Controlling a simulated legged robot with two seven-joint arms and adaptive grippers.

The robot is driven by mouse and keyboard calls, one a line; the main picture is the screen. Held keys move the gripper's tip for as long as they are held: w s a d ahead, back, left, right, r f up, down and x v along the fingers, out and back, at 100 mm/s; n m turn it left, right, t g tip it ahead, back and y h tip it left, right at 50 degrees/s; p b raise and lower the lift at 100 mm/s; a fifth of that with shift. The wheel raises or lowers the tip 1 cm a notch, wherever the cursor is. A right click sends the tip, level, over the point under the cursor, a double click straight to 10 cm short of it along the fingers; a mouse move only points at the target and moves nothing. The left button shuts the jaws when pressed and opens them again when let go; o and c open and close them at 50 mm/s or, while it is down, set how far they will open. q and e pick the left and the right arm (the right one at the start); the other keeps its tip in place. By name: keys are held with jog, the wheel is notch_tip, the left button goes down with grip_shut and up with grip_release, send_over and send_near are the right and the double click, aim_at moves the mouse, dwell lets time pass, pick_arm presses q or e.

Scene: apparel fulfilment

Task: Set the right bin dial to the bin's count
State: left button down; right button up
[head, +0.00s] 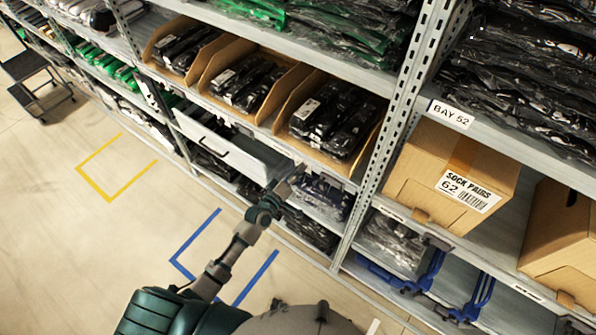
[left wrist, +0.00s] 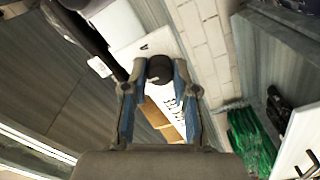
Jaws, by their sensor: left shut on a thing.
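The right bin is a cardboard bin (head: 372,143) on the middle shelf, holding black bagged garments (head: 330,120). My left gripper (head: 292,180) is just below its front, at the shelf edge. In the left wrist view my left gripper (left wrist: 159,84) has its two blue-sided fingers closed around a dark round knob (left wrist: 159,68). A white strip with dark print (left wrist: 166,103) shows between the fingers, beside cardboard. In the head view the knob is hidden by the gripper; its setting and the bin's count cannot be read. My right gripper is not in view.
A white drawer (head: 235,150) with a black handle stands out from the shelf left of my gripper. A steel upright (head: 395,130) stands to the right. A sock-pairs carton (head: 452,180) lies beyond it. Blue handles (head: 430,272) sit low right.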

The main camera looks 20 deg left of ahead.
pick_arm(q)
jog(key=shift+f+n, duration=0.2)
jog(key=shift+n, duration=0.1)
jog(key=c, duration=0.9)
grip_release()
jog(key=shift+a, duration=0.1)
jog(key=shift+r, duration=0.1)
jog(key=v, duration=1.2)
